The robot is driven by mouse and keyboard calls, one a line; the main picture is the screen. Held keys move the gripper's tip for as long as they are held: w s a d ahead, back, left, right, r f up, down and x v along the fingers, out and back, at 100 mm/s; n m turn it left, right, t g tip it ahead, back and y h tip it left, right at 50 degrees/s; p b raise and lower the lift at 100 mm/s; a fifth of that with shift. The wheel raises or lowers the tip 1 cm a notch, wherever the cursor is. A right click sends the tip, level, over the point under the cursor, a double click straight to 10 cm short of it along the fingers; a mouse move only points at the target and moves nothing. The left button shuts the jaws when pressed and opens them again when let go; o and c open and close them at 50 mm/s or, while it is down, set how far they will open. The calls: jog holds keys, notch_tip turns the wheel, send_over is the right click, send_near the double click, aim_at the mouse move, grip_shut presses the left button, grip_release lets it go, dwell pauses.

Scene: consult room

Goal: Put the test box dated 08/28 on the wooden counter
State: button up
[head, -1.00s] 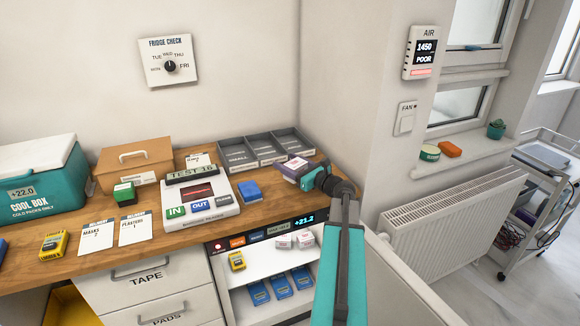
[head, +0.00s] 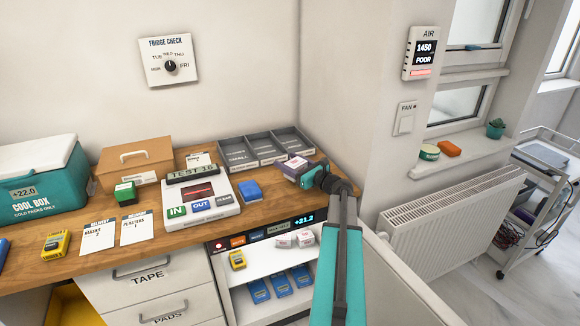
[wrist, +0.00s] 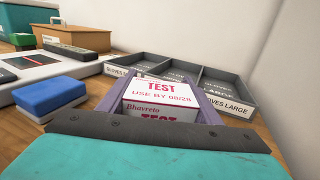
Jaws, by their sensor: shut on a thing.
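My gripper (head: 301,172) is shut on a white and pink test box (wrist: 160,92). In the wrist view the box reads "TEST, USE BY 08/28" and sits between the two grey-purple fingers. In the head view only a little of the box shows between the fingers. The wooden counter (head: 262,213) lies under the gripper, which is at its right end, in front of the glove tray. I cannot tell whether the box touches the wood.
A grey glove tray (head: 252,150) with three compartments is just behind the gripper. A blue block (head: 250,190) and a white scanner pad (head: 211,199) are to the left. Bare wood shows between the blue block and my gripper. The wall is close on the right.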

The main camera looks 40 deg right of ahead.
jog(key=shift+f, duration=1.1)
jog(key=shift+f, duration=0.2)
jog(key=o, duration=1.2)
jog(key=shift+r, duration=0.15)
jog(key=shift+r+p, duration=0.15)
jog(key=shift+p, duration=0.15)
jog(key=shift+s, duration=0.35)
jog(key=s+b, duration=0.2)
jog(key=s, duration=0.9)
jog(key=shift+s+b, duration=0.15)
jog(key=shift+b, duration=0.25)
